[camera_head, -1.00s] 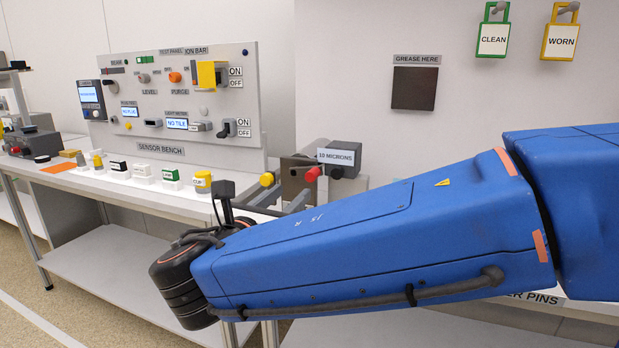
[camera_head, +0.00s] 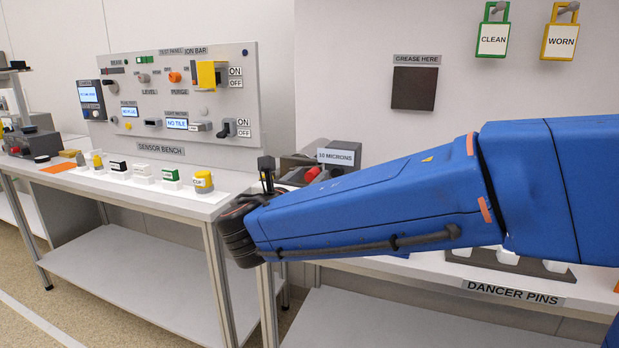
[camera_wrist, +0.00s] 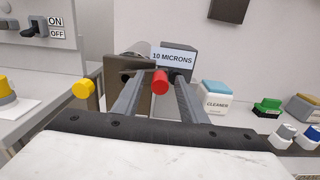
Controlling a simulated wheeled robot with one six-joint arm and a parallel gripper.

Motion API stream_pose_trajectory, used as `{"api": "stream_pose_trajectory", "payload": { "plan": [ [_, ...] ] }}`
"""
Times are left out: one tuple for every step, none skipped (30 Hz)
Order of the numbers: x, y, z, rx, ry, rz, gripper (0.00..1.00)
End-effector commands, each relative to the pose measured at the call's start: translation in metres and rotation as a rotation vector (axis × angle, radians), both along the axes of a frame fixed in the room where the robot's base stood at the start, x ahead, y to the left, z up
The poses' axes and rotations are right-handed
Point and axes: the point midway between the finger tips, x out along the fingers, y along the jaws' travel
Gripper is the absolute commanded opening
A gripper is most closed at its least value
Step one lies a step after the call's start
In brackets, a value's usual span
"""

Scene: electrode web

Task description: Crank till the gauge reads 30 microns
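The gauge (camera_head: 335,156) is a sign on a dark block and reads 10 MICRONS; it also shows in the wrist view (camera_wrist: 172,57). A red round knob (camera_wrist: 160,82) sits below the sign, in front of a grey-brown block; in the head view the red knob (camera_head: 312,174) shows just above my arm. A yellow knob (camera_wrist: 83,88) is to the left, apart from my fingers. My gripper (camera_wrist: 158,86) is open, its two fingers apart on either side of the red knob in the picture. I cannot tell whether the knob is between the fingertips or beyond them. My gripper is mostly hidden in the head view.
The sensor bench (camera_head: 165,193) with its switch panel (camera_head: 180,90) stands to the left. A cleaner box (camera_wrist: 216,98) and a green block (camera_wrist: 267,107) lie to the right. Clean (camera_head: 493,38) and worn (camera_head: 559,40) tags hang on the wall.

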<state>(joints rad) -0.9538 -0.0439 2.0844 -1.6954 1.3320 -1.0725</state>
Motion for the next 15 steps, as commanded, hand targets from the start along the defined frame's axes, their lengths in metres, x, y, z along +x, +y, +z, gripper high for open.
{"api": "stream_pose_trajectory", "payload": {
  "plan": [
    [0.001, -0.0005, 0.0, 0.0, 0.0, 0.0, 0.39],
    [0.0013, -0.0006, 0.0, 0.0, 0.0, 0.0, 0.39],
    [0.0014, -0.0005, -0.0001, 0.0, 0.0, 0.0, 0.39],
    [0.0014, -0.0005, -0.0001, 0.0, 0.0, 0.0, 0.39],
    [0.0014, -0.0005, -0.0001, 0.0, 0.0, 0.0, 0.39],
    [0.0013, -0.0005, -0.0001, 0.0, 0.0, 0.0, 0.39],
    [0.0013, -0.0005, -0.0001, 0.0, 0.0, 0.0, 0.39],
    [0.0013, -0.0005, -0.0002, 0.0, 0.0, 0.0, 0.39],
    [0.0013, -0.0005, -0.0002, 0.0, 0.0, 0.0, 0.34],
    [0.0013, -0.0005, -0.0002, 0.0, 0.0, 0.0, 0.27],
    [0.0012, -0.0004, -0.0002, 0.0, 0.0, 0.0, 0.2],
    [0.0012, -0.0004, -0.0002, 0.0, 0.0, 0.0, 0.1],
    [0.0012, -0.0004, -0.0002, 0.0, 0.0, 0.0, 0.03],
    [0.0012, -0.0004, -0.0002, 0.0, 0.0, 0.0, 0.0],
    [0.0012, -0.0004, -0.0002, 0.0, 0.0, 0.0, 0.0]
  ]
}}
